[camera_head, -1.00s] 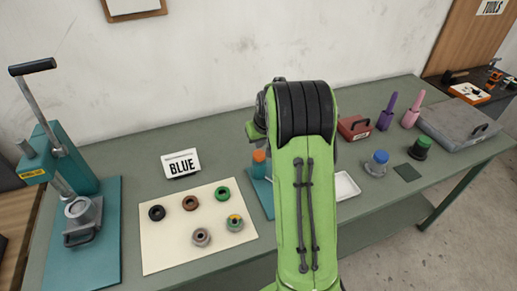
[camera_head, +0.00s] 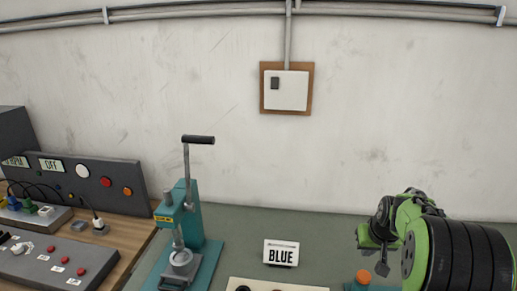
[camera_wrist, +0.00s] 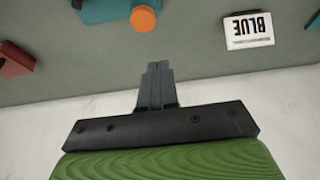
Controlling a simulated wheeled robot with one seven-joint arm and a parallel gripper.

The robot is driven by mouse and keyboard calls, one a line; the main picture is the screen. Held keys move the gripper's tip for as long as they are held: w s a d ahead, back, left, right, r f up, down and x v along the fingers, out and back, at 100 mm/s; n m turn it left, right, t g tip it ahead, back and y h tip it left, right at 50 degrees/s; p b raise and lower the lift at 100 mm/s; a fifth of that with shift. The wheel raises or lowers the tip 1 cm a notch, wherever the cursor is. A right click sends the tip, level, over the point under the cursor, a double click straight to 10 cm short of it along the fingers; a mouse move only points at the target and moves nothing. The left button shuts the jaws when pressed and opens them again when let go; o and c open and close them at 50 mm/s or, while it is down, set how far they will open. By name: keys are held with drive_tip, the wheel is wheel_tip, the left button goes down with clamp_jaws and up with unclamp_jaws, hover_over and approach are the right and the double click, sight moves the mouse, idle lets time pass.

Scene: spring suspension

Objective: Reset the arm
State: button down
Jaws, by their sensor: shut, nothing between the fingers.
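My green and black arm (camera_head: 425,240) is folded at the lower right of the head view. My gripper (camera_head: 382,268) shows there in part, above the bench and right of the "BLUE" sign. In the wrist view its two grey fingers (camera_wrist: 158,68) are together with nothing between them. They are apart from the bench things in that view.
The "BLUE" sign (camera_head: 281,253) stands on the green bench (camera_head: 232,222), left of an orange-topped object (camera_head: 363,277). A teal lever press (camera_head: 190,215) stands further left, beside a control panel (camera_head: 88,178). The wall (camera_head: 180,90) is behind. A red box (camera_wrist: 14,60) shows in the wrist view.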

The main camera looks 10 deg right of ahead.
drive_tip(key=s+a+r, duration=0.6)
drive_tip(key=a+r, duration=0.2)
drive_tip(key=a, duration=0.1)
drive_tip(key=s+a+n, duration=0.1)
drive_tip(key=s+a, duration=0.2)
drive_tip(key=s, duration=0.4)
drive_tip(key=s+a+r, duration=0.1)
drive_tip(key=s+a, duration=0.3)
drive_tip(key=s, duration=0.3)
drive_tip(key=s+a+n+t+y, duration=0.1)
drive_tip(key=s+a, duration=0.3)
drive_tip(key=s, duration=0.3)
drive_tip(key=shift+s+r+n, duration=0.15)
drive_tip(key=shift+n, duration=0.15)
drive_tip(key=shift+d, duration=0.1)
